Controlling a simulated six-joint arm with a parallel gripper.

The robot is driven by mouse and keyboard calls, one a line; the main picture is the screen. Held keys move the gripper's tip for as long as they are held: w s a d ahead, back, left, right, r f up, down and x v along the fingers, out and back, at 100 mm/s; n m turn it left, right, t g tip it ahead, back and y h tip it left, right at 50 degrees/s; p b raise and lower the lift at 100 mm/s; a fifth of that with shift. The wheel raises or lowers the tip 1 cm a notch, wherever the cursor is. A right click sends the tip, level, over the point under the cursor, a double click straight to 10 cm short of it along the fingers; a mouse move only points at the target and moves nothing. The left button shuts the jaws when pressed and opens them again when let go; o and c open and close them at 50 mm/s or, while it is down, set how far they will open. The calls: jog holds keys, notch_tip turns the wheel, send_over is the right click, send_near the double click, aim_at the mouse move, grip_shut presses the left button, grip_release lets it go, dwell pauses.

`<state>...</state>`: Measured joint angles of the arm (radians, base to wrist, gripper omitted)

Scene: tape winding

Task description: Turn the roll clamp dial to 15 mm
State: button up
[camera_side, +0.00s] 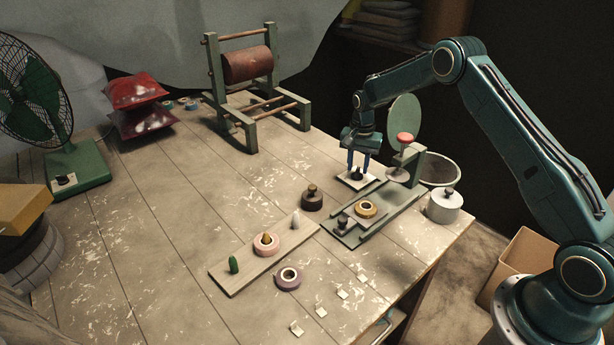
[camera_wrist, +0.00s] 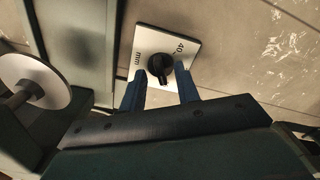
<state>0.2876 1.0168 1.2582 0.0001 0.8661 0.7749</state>
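The roll clamp dial is a black knob (camera_wrist: 160,68) on a white plate (camera_wrist: 150,38). The plate reads "40" on one side and "mm" on the other; the setting it points to is too small to tell. In the side view the knob (camera_side: 357,174) and its plate (camera_side: 346,181) lie on the table just behind the green winding fixture (camera_side: 388,207). My gripper (camera_side: 359,165) points down over the dial. In the wrist view its blue fingers (camera_wrist: 160,80) are apart, one on each side of the knob, with gaps visible. Nothing is held.
The fixture carries a yellow tape roll (camera_side: 366,209) and a round green disc (camera_side: 404,122) stands close to my gripper's right. A dark knobbed weight (camera_side: 312,198) and a silver one (camera_side: 444,206) are nearby.

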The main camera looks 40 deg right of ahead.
notch_tip(320, 180, up, 13)
jog(key=shift+f, duration=0.2)
dwell(0.3)
jog(key=shift+r, duration=0.15)
notch_tip(320, 180, up, 11)
jog(key=n+t, duration=0.1)
jog(key=n, duration=0.2)
send_over(357, 171)
jog(key=s+a, duration=0.5)
jog(key=s, duration=0.1)
jog(key=s+a+r+n+t, duration=0.25)
jog(key=s+a+r, duration=0.25)
jog(key=s+r, duration=0.3)
jog(key=s+a+f+n+t, duration=0.1)
jog(key=s+a+n, duration=0.2)
jog(key=s, duration=0.9)
jog(key=s+a+f+n+t, duration=0.1)
jog(key=s+a+n, duration=0.2)
jog(key=s, duration=0.9)
jog(key=shift+a+n, duration=0.2)
jog(key=shift+n, duration=0.15)
